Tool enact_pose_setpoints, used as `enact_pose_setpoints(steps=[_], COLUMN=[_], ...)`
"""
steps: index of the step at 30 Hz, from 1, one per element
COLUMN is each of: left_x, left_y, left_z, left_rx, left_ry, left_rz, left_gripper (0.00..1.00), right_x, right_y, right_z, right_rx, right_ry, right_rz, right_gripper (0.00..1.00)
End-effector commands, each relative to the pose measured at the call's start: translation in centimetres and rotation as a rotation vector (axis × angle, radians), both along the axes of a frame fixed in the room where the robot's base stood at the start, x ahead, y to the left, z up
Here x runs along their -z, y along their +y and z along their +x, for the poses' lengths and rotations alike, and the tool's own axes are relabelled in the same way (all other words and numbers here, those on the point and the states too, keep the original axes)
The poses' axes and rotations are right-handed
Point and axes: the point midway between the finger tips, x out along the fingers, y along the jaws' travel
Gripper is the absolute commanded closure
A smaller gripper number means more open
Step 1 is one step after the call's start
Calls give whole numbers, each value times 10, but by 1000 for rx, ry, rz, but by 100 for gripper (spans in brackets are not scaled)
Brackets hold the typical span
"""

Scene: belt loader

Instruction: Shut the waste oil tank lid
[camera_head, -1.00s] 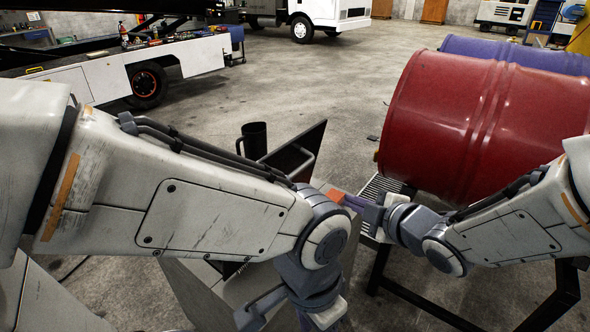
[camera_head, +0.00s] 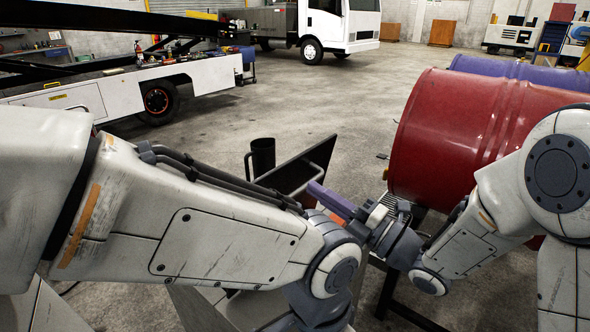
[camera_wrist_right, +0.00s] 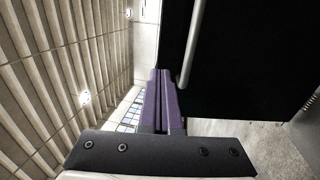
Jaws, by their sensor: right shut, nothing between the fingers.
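The waste oil tank lid (camera_head: 305,165) is a dark panel standing raised and tilted, with a bar handle along it. The tank's grey body (camera_head: 205,308) is below, largely hidden by my left arm. My right gripper (camera_head: 318,190) is shut and empty, its purple fingers pointing left at the lower right part of the lid. In the right wrist view, the shut fingers (camera_wrist_right: 160,100) are beside the black lid (camera_wrist_right: 250,60) and its grey handle (camera_wrist_right: 191,45); I cannot tell whether they touch. My left gripper is out of view below the picture.
A dark upright cylinder (camera_head: 262,156) stands behind the lid's left side. A red drum (camera_head: 455,135) lies on a dark stand at the right, with a blue drum (camera_head: 520,72) behind. The belt loader (camera_head: 120,85) is back left. Open floor lies between.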

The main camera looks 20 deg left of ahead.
Motion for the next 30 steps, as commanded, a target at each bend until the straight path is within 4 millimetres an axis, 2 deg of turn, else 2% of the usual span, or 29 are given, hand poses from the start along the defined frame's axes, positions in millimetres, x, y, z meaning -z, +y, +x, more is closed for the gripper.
enact_pose_setpoints(steps=[3, 10, 15, 30], left_x=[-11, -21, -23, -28], left_y=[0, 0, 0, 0], left_z=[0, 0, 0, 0], left_rx=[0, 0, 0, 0], left_ry=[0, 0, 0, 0], left_rz=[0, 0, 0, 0], left_gripper=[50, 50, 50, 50], right_x=[-8, -13, -13, -18], right_y=[24, 51, 58, 62], right_z=[7, 18, 21, 25], right_rx=[-4, 0, 0, 6], right_ry=[1, 1, 1, 6], right_rz=[0, 0, 0, -19], right_gripper=[100, 100, 100, 100])
